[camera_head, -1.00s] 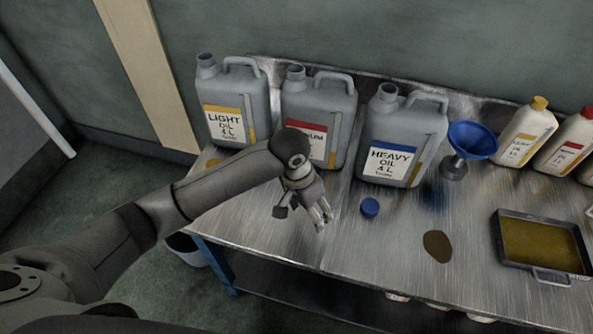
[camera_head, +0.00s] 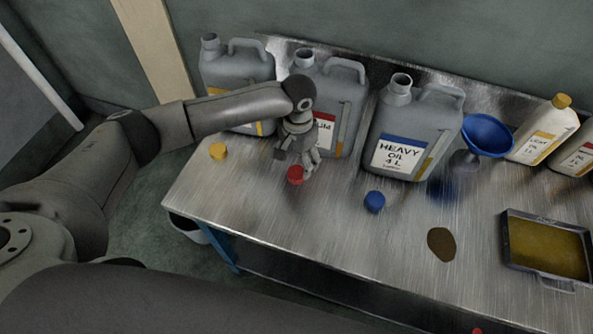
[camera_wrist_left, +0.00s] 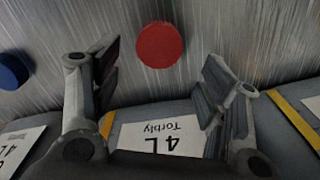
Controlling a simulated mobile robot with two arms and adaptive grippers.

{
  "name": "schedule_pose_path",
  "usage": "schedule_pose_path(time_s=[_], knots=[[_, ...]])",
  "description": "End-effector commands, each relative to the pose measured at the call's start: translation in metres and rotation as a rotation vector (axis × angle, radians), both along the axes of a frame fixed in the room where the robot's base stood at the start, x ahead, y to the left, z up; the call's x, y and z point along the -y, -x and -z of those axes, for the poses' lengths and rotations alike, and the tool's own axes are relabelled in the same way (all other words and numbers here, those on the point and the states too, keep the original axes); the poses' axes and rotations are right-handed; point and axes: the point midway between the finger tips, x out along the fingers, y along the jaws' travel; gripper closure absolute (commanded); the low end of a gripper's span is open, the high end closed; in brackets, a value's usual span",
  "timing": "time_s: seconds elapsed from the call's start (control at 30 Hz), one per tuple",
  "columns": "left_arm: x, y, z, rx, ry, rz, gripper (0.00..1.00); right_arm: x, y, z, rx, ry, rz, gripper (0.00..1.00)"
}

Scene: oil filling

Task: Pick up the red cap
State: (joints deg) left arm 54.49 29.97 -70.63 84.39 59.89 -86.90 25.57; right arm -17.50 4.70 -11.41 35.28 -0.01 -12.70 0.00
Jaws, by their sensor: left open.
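The red cap (camera_head: 295,175) lies on the metal bench in front of the middle jug. In the left wrist view the red cap (camera_wrist_left: 160,45) is ahead of the fingertips, roughly centred in the gap between them. My left gripper (camera_head: 309,166) is open and close beside the cap, with nothing between its fingers. The wrist view shows its two fingers spread apart (camera_wrist_left: 161,75). My right gripper does not show in either view.
A yellow cap (camera_head: 218,151) and a blue cap (camera_head: 374,201) lie on the bench (camera_head: 330,225). Large grey jugs, including the heavy oil jug (camera_head: 413,130), stand close behind. A blue funnel (camera_head: 487,134), an oil tray (camera_head: 545,245) and a dark oil spot (camera_head: 441,243) are at right.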

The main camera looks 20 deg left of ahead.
Motion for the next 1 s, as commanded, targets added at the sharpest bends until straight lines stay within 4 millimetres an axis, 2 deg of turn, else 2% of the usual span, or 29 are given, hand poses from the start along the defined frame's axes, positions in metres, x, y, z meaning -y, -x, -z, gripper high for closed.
schedule_pose_path(time_s=[0.1, 0.23, 0.53, 0.57, 0.8, 1.0], knots=[[0.001, 0.003, 0.017, -0.004, -0.003, 0.001, 0.32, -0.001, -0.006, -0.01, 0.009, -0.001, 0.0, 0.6], [0.002, 0.003, 0.035, -0.004, -0.002, 0.001, 0.32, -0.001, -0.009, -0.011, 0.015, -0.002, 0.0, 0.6], [0.002, 0.002, 0.043, -0.002, -0.001, 0.001, 0.32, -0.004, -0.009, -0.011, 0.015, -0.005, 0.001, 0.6], [0.002, 0.002, 0.043, -0.002, -0.001, 0.001, 0.34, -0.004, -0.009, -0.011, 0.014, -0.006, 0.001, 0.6], [0.001, 0.002, 0.042, -0.002, -0.001, 0.001, 0.64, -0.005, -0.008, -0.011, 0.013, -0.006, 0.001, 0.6], [0.001, 0.002, 0.042, -0.002, -0.001, 0.001, 0.66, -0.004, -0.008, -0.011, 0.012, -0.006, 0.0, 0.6]])
